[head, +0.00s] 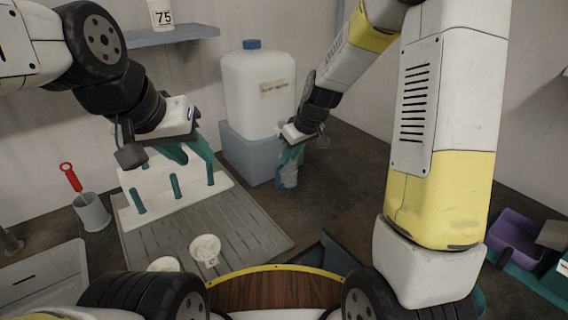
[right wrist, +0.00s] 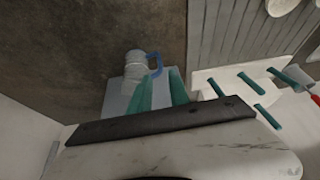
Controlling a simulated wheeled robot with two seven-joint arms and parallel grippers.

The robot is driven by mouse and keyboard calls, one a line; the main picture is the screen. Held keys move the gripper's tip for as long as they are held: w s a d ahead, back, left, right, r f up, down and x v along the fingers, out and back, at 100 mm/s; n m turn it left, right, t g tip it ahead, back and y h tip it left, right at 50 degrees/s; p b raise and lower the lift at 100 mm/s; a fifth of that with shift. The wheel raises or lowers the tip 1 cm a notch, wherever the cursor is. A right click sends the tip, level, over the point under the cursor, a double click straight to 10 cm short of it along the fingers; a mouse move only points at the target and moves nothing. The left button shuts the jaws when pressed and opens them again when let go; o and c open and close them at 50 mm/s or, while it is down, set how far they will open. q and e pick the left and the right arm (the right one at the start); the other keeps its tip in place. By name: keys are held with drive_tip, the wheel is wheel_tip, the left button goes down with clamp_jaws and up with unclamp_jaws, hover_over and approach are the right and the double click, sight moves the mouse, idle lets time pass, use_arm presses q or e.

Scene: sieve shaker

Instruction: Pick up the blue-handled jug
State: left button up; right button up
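The blue-handled jug (head: 288,178) is a small pale grey vessel beside the blue-grey block, partly hidden under my right gripper in the head view. In the right wrist view the jug (right wrist: 133,68) shows beyond the fingertips, with its blue handle (right wrist: 156,65) on the right side. My right gripper (head: 291,154) has teal fingers pointing down above the jug; a gap shows between them in the wrist view and nothing is held. My left gripper (head: 190,155) is open and empty over the white peg rack.
A big white container (head: 259,92) with a blue cap stands on the blue-grey block (head: 245,158). The white rack with teal pegs (head: 150,180) stands at the grooved board (head: 225,217), which bears white dishes. A grey cup (head: 92,212) stands left; a purple bin (head: 515,232) is far right.

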drive_tip(key=n, duration=0.1)
approach(285, 174)
drive_tip(key=s+a+f, duration=0.2)
drive_tip(key=a, duration=0.1)
drive_tip(key=x, duration=0.8)
drive_tip(key=shift+s, duration=0.25)
clamp_jaws()
idle(0.7)
